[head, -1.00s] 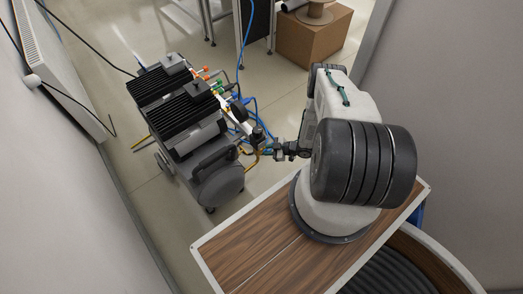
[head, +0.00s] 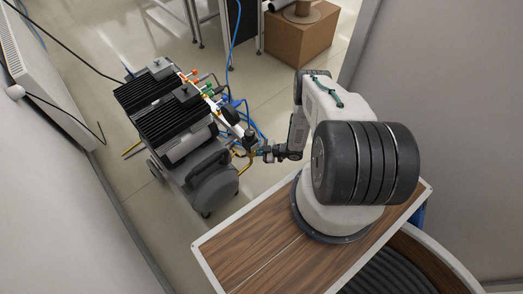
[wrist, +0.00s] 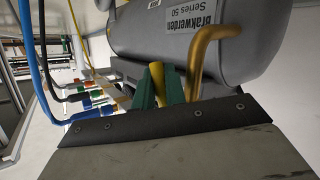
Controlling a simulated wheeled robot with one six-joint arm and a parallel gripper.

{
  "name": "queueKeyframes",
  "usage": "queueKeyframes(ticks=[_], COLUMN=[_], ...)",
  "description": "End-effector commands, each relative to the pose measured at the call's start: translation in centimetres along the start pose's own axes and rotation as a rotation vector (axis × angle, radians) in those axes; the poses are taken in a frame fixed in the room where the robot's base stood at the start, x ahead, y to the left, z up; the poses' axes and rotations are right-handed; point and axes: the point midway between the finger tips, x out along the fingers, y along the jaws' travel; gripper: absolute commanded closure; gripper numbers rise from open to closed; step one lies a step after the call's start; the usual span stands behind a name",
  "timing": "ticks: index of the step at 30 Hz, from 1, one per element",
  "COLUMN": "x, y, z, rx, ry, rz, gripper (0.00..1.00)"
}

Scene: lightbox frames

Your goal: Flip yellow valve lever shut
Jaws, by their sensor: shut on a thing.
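In the wrist view, the yellow valve lever (wrist: 157,78) shows as a narrow yellow piece between the two green fingers of my gripper (wrist: 160,90). My gripper is shut on it. The lever's lower part and its pivot are hidden behind the fingers and the gripper body. In the head view, my gripper (head: 262,153) is at the right side of the grey compressor (head: 215,180), by its brass pipes. The lever is too small to make out there.
A bent brass pipe (wrist: 200,50) stands close to the right of the fingers, in front of the grey tank (wrist: 185,25). Blue and black hoses (wrist: 35,60) with coloured fittings lie left. A cardboard box (head: 300,35) stands at the back.

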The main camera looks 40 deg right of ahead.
Motion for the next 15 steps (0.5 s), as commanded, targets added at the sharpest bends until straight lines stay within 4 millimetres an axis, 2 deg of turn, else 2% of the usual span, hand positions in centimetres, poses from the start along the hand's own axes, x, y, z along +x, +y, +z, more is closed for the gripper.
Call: queueKeyframes(ticks=[3,15], x=[1.27,1.42], y=[-0.41,-0.09], z=[-0.57,-0.85], rx=[-0.052,-0.099], ry=[0.06,0.115], rz=[0.015,0.045], gripper=[1.0,1.0])
